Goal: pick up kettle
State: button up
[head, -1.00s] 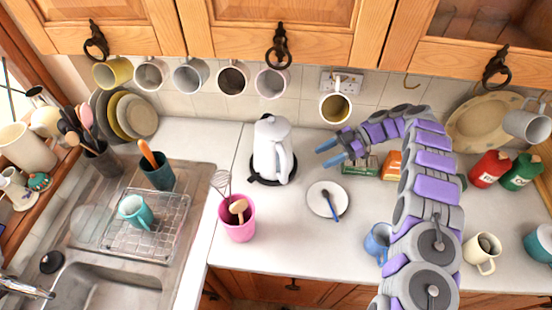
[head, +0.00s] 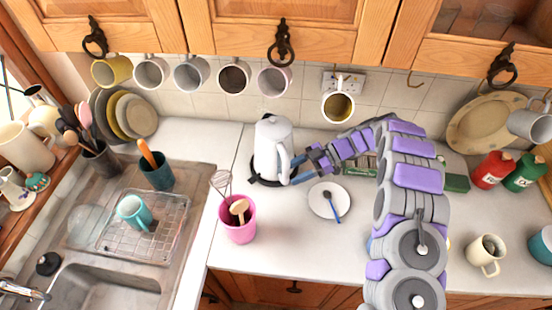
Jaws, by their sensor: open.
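The white kettle (head: 267,150) stands upright on its dark round base (head: 257,180) on the counter, against the tiled wall side. Its handle (head: 284,160) faces right. My gripper (head: 298,168) is at the right of the kettle, its blue fingers pointing left at the handle. The fingers are open and look to be beside or around the handle; I cannot tell whether they touch it. My arm covers part of the counter to the right.
A white plate with a spoon (head: 322,206) lies just below my gripper. A pink utensil pot (head: 239,228) stands front left of the kettle. Mugs hang above, including a yellow-lined one (head: 338,107). A cream mug (head: 485,253) and red canister (head: 492,170) stand right.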

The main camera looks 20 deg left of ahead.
jog(key=x, duration=0.5)
jog(key=shift+a+f, duration=0.1)
jog(key=shift+a, duration=0.3)
jog(key=shift+c, duration=0.5)
jog(key=c, duration=0.9)
grip_shut()
jog(key=shift+w, duration=0.1)
